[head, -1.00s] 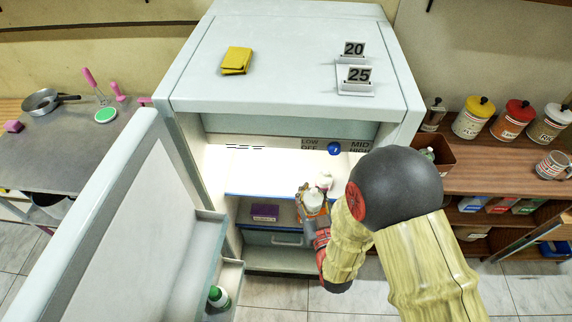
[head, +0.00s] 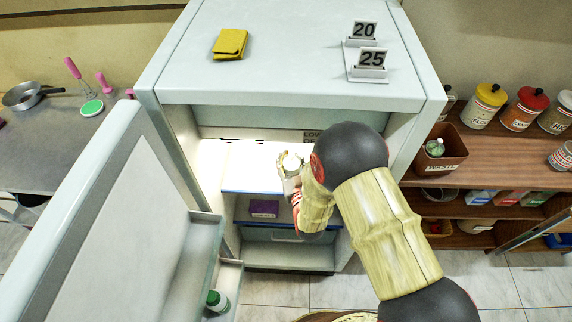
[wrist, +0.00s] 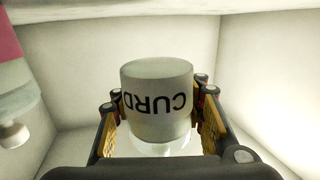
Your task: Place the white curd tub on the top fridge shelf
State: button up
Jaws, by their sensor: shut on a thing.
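The white curd tub (wrist: 157,105) is between the fingers of my gripper (wrist: 160,128) in the wrist view, its CURD label upside down in the picture. In the head view my gripper (head: 291,163) is inside the open fridge, at the brightly lit top shelf (head: 250,165), near its blue front edge. The tub shows there only as a small pale patch, partly hidden by the fingers and wrist. I cannot tell whether the tub touches the shelf.
A pink and white thing (wrist: 15,65) is close by at the wrist view's left edge. The open fridge door (head: 105,225) stands at left. A purple box (head: 264,208) lies on the lower shelf. The top shelf's left part is clear; my arm hides its right part.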

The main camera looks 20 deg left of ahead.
jog(key=shift+w+a+f, duration=0.45)
jog(key=shift+f, duration=0.3)
jog(key=shift+w+a+f+b, duration=0.1)
jog(key=shift+f+b, duration=0.95)
jog(key=shift+f, duration=0.6)
jog(key=shift+f, duration=0.2)
jog(key=o, duration=1.5)
jog(key=shift+r, duration=0.15)
